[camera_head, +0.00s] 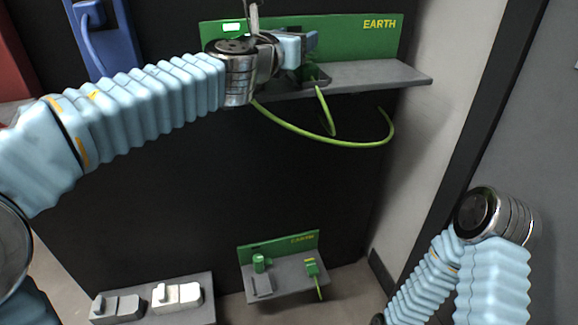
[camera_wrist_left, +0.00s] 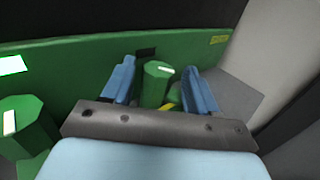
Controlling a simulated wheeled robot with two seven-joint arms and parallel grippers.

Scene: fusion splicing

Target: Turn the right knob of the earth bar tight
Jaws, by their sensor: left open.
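The earth bar is a green back panel marked EARTH (camera_head: 350,40) with a grey shelf (camera_head: 385,75), at the top of the head view. In the left wrist view its right knob (camera_wrist_left: 158,70) is green with a white mark on top. My left gripper (camera_wrist_left: 161,82) is open, with one blue finger on each side of this knob; I cannot tell whether they touch it. In the head view the left gripper (camera_head: 302,47) hides most of the knob. The left knob (camera_wrist_left: 22,122), also green with a white mark, stands at the left of the wrist view. My right gripper is not in view.
A green wire (camera_head: 345,142) loops below the shelf. A white lit patch (camera_head: 232,28) is on the panel's left, and a dark one (camera_wrist_left: 146,52) is behind the right knob. A smaller earth bar (camera_head: 278,243) and grey switch block (camera_head: 205,311) sit lower. A pale wall borders the right.

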